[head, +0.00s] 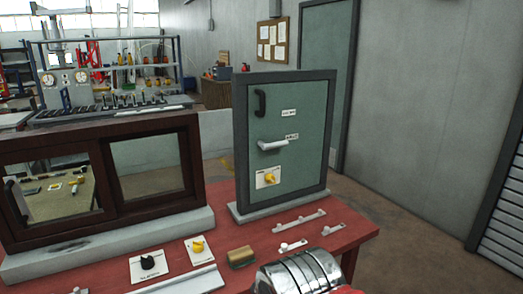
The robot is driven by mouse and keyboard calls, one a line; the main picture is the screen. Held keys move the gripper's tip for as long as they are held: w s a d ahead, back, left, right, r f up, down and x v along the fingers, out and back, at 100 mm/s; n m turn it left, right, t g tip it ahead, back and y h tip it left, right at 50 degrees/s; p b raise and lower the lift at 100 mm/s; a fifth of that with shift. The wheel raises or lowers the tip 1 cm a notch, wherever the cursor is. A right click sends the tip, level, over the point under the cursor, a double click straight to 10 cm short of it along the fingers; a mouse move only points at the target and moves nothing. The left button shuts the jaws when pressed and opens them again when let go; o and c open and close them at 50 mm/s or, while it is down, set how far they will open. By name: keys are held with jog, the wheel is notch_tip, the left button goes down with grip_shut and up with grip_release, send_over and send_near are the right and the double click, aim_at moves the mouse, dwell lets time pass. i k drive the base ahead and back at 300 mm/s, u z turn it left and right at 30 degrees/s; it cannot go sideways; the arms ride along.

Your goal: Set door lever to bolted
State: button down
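A small green door (307,150) in a dark grey frame stands upright at the right end of the red table. Its white lever (272,145) lies about horizontal at mid-height, pointing right from its pivot on the left. Two small white labels (289,113) sit above and right of the lever; their text is too small to read. A black pull handle (260,103) is above the lever, and a yellow knob (270,178) on a white plate is below. The door looks closed. I cannot make out my gripper's fingers in this view.
A brown-framed sliding window (110,220) stands left of the door. On the red table (345,232) are a black knob (148,262), a yellow knob (198,246), a wooden block (241,257) and white sliders (300,222). A silver-banded rounded body (298,272) fills the bottom centre.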

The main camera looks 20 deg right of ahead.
aim_at(265, 146)
jog(key=u, duration=0.15)
jog(key=i, duration=0.85)
jog(key=z, duration=0.1)
